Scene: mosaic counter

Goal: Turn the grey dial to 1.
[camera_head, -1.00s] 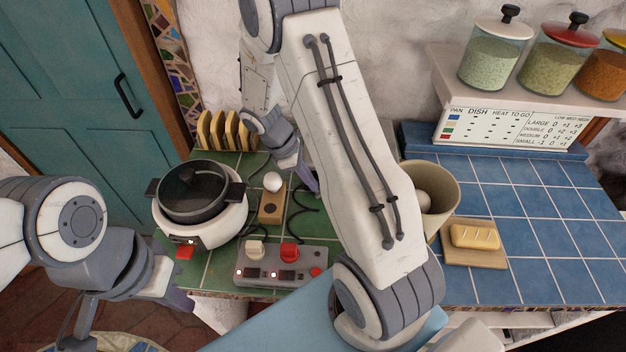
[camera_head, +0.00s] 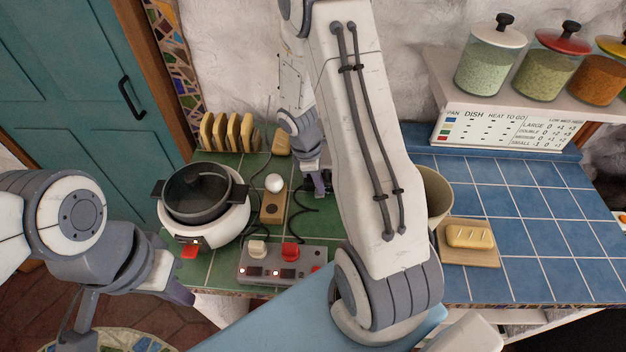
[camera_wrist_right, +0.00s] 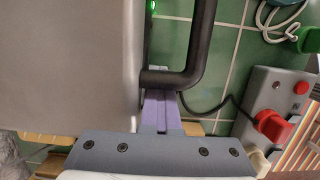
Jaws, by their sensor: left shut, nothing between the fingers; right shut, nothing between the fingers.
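I cannot make out a grey dial in either view; my right arm hides part of the counter. A grey control box (camera_head: 283,264) stands on the green tiles with a cream knob (camera_head: 258,248) and a red knob (camera_head: 290,251). My right gripper (camera_head: 320,186) is shut and empty, behind and right of this box. In the right wrist view its purple fingers (camera_wrist_right: 161,108) are beside a large grey body (camera_wrist_right: 65,65) with a black handle (camera_wrist_right: 200,50); contact is unclear. My left gripper (camera_head: 178,292) is shut and empty, at the counter's front left.
A white cooker with a dark pot (camera_head: 197,192) stands at the left. A wooden block (camera_head: 272,208) with a white ball-shaped knob is beside it. Bread slices (camera_head: 228,132) are at the back. A beige bin (camera_head: 437,195) and a board with bread (camera_head: 468,258) are at the right.

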